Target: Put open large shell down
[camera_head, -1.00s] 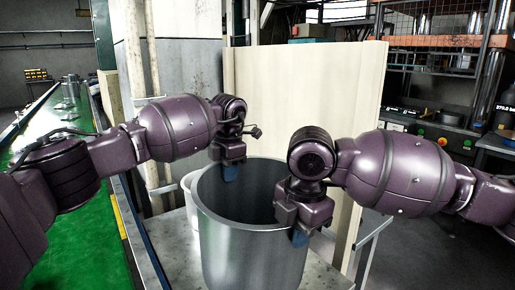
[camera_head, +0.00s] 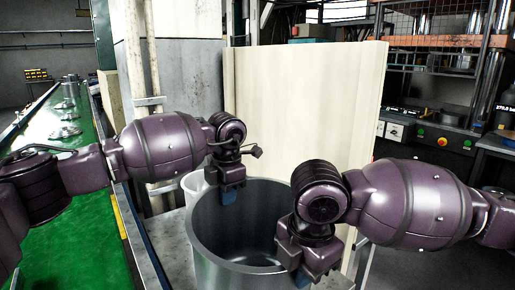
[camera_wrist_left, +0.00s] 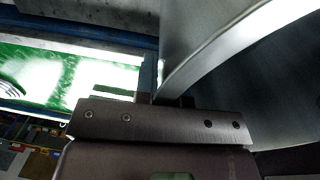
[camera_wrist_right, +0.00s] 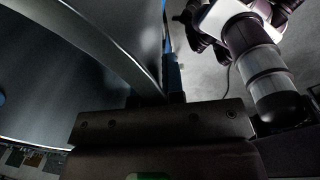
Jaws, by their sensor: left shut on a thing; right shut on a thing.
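The open large shell (camera_head: 213,258) is a grey metal cylinder with its open top facing up, low in the middle of the head view. Its lower end is out of frame, so I cannot tell whether it touches a surface. My left gripper (camera_head: 229,198) is shut on its far-left rim. My right gripper (camera_head: 302,276) is shut on its right rim. The shell's curved wall also shows in the left wrist view (camera_wrist_left: 215,45) and in the right wrist view (camera_wrist_right: 50,70).
A white round container (camera_head: 191,184) stands just behind the shell on the left. A pale upright panel (camera_head: 300,105) stands behind it. A green conveyor (camera_head: 75,225) with metal parts runs along the left. A grey tabletop (camera_head: 172,232) shows left of the shell.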

